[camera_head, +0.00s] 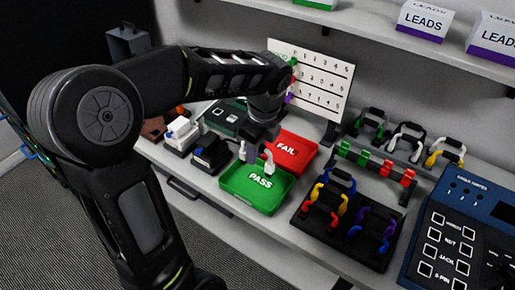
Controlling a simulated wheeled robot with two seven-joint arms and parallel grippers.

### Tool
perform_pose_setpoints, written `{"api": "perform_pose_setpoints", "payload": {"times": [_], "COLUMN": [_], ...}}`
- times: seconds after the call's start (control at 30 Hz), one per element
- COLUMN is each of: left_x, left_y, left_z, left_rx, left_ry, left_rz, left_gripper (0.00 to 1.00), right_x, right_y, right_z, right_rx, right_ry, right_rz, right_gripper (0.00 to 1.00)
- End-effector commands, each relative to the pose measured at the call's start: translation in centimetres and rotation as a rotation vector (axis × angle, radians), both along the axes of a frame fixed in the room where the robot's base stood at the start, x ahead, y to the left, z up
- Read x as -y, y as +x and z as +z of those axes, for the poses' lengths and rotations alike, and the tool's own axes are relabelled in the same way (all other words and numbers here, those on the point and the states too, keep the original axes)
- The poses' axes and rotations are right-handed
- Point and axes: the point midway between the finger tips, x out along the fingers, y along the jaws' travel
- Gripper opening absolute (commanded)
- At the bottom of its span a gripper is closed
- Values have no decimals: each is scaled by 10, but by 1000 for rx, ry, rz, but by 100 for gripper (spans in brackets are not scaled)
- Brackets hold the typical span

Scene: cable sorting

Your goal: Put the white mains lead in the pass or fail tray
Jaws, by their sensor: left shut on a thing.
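The green PASS tray (243,195) lies on the bench, and the red FAIL tray (305,148) lies just behind it to the right. My left gripper (259,150) points down over the back part of the PASS tray. It is shut on a white lead (269,163), which shows as a small white end below the fingers. The gripper hides most of this lead, and I cannot tell whether it touches the tray. My right gripper is not in view.
A black rack (340,232) with red, blue, yellow and purple leads stands right of the trays. Behind it are more leads on stands, one of them white (408,137). A blue tester (462,235) is at the right. Small devices (181,133) stand left of the trays.

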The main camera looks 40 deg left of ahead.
Motion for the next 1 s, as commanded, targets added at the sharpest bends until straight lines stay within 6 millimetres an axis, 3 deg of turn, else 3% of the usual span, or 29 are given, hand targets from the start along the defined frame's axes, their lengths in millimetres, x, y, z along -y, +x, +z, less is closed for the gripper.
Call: {"api": "perform_pose_setpoints", "payload": {"times": [0.27,0.67,1.0], "left_x": [0,0,0], "left_y": [0,0,0], "left_z": [-10,-45,-55], "left_rx": [0,1,1], "left_ry": [0,0,0], "left_rz": [0,0,0], "left_gripper": [0,0,0], "right_x": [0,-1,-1], "right_y": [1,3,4], "right_z": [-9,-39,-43], "right_rx": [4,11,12], "right_ry": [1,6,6], "right_rz": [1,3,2], "right_gripper": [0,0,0]}}
